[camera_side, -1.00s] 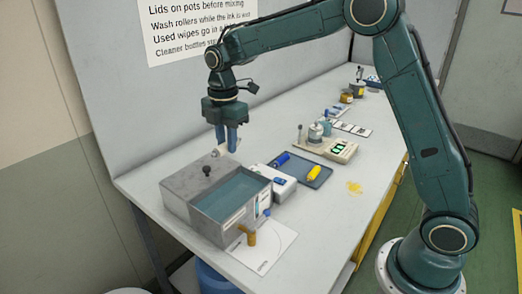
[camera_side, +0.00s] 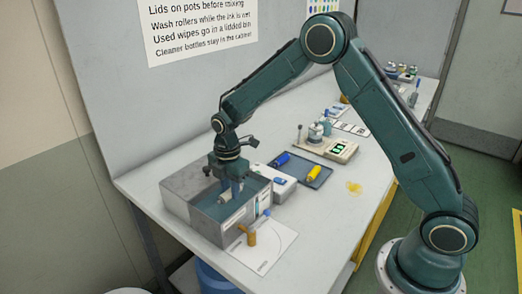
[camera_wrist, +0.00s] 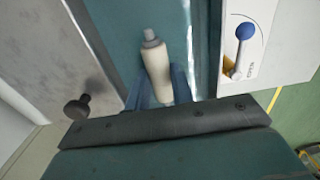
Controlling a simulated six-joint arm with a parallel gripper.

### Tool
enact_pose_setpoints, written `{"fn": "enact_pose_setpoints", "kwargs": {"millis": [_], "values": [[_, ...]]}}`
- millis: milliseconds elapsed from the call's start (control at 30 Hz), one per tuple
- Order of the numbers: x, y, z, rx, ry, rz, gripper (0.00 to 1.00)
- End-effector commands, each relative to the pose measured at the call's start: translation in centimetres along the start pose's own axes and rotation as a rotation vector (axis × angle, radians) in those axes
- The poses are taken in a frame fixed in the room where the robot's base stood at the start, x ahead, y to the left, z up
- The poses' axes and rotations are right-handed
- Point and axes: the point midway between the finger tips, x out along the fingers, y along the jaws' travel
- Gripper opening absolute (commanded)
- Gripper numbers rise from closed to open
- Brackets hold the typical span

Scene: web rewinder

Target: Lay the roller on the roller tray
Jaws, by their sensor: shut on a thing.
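My gripper (camera_side: 231,190) is shut on a pale cream roller (camera_wrist: 157,70) with a grey end. The roller is held between the two blue fingers in the wrist view, its grey end pointing away. The gripper is lowered at the open, teal-coloured bay of a grey tank (camera_side: 202,222). In the side view the fingers partly hide the roller, and I cannot tell whether it touches the liquid. The dark blue roller tray (camera_side: 298,168) lies to the right of the tank. A blue roller (camera_side: 282,158) and a yellow roller (camera_side: 313,173) lie on it.
A white box (camera_side: 284,187) stands between tank and tray. The tank's lid has a black knob (camera_wrist: 77,109). A blue-knobbed lever (camera_wrist: 244,32) is beside the bay.

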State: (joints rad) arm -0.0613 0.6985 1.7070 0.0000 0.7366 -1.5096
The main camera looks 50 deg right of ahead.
Motion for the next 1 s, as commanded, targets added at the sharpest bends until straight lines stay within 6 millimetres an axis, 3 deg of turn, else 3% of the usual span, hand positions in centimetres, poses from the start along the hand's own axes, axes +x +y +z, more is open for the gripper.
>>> {"fn": "enact_pose_setpoints", "kwargs": {"millis": [300, 667, 1000], "values": [[0.7, 0.0, 0.0, 0.000, 0.000, 0.000, 0.00], [4.1, 0.0, 0.0, 0.000, 0.000, 0.000, 0.00], [4.3, 0.0, 0.0, 0.000, 0.000, 0.001, 0.00]]}}
